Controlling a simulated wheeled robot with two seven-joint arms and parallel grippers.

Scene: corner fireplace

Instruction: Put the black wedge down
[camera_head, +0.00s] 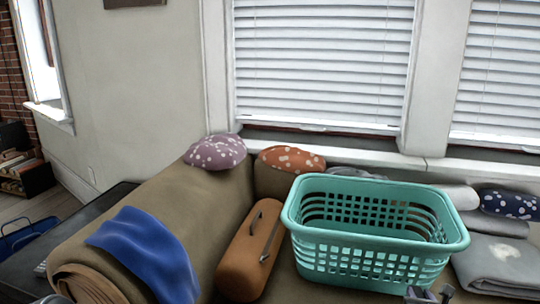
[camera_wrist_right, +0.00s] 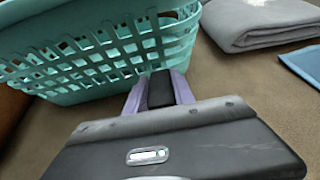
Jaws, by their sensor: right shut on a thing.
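The black wedge (camera_wrist_right: 160,90) is a small dark block between the two purple fingers of my right gripper (camera_wrist_right: 158,82) in the right wrist view. The gripper is shut on it, close to the side of the teal laundry basket and over the brown sofa seat. I cannot tell whether the wedge touches the seat. In the head view only a grey bit of my right gripper (camera_head: 428,296) shows at the bottom edge, in front of the basket, and the wedge cannot be made out. A grey piece at the bottom left edge seems to be my left gripper (camera_head: 54,299); its fingers are hidden.
The teal basket (camera_head: 375,242) stands on the sofa beside an orange-brown case (camera_head: 249,250). Folded grey cloth (camera_head: 498,262) lies right of it, with a blue flat item (camera_wrist_right: 305,66) nearby. A blue cloth (camera_head: 145,250) drapes the sofa arm. Bare seat (camera_wrist_right: 262,85) shows right of the gripper.

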